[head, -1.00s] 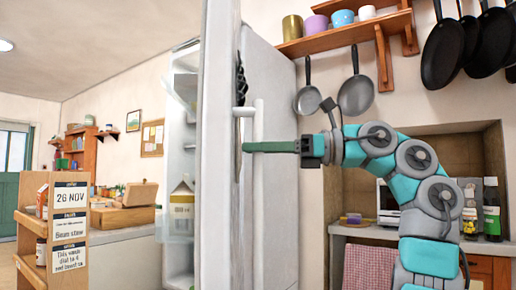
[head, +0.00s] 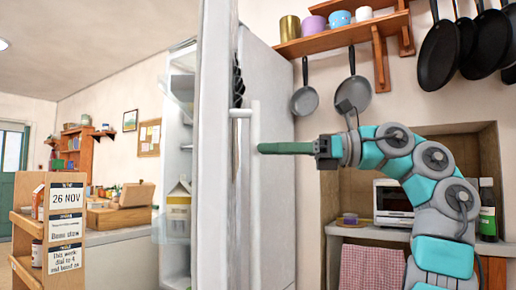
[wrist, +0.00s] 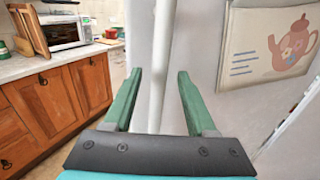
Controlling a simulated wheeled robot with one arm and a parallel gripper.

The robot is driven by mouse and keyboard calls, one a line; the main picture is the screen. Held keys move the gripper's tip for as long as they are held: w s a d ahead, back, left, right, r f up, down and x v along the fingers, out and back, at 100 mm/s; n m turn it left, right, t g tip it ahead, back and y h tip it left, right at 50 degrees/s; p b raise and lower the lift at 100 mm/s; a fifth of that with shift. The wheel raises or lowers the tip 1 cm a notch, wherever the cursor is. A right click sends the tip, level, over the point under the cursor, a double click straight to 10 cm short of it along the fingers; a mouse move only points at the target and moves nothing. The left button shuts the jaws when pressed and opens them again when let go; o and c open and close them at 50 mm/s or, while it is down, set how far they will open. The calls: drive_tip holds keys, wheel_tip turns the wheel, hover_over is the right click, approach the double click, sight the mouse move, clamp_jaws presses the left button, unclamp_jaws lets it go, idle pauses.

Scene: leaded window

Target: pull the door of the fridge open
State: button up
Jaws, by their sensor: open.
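The white fridge door (head: 213,150) stands open in the head view, seen nearly edge-on, with the shelves inside (head: 180,130) showing to its left. Its vertical white bar handle (head: 255,190) is on the outer face, to the door's right; the handle also shows in the wrist view (wrist: 160,50). My gripper (head: 260,148) is open, its green fingers pointing left at the handle, the tips close beside the bar. In the wrist view my gripper (wrist: 158,78) has the bar in line between its fingers; I cannot tell whether the bar lies inside them. Nothing is held.
A teapot picture (wrist: 285,45) is on the white surface right of the bar. A counter with a white toaster oven (head: 393,203) and wooden cupboards (wrist: 55,105) is on the other side. Pans (head: 352,75) hang above my arm. A wooden rack (head: 60,230) stands at the left.

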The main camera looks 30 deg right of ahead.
drive_tip(key=shift+v, duration=2.05)
drive_tip(key=shift+d, duration=0.1)
